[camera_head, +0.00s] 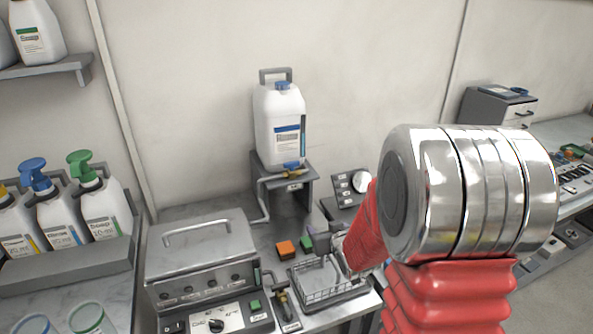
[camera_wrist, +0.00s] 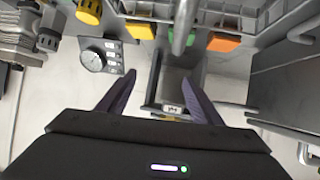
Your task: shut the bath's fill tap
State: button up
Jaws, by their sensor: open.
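The metal bath (camera_head: 200,262) stands at the lower left of the head view, with its lid on. I cannot tell for certain which is the fill tap. My gripper (camera_head: 322,242) is over the bench right of the bath, partly hidden by my arm. In the wrist view my gripper (camera_wrist: 160,92) is open, with a small label plate (camera_wrist: 172,110) between its fingers.
An orange block (camera_head: 286,249), a wire basket (camera_head: 330,287) and a dial panel (camera_head: 351,185) are close to my gripper. Pump bottles (camera_head: 100,210) stand at the left.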

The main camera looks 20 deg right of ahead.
jog(key=w+a+r+n+t+y, duration=0.1)
jog(key=w+a+r+t+y, duration=0.1)
jog(key=r+t, duration=0.4)
notch_tip(320, 180, up, 6)
jog(key=shift+w+a+f, duration=0.25)
jog(key=shift+w+a, duration=0.2)
jog(key=shift+a, duration=0.15)
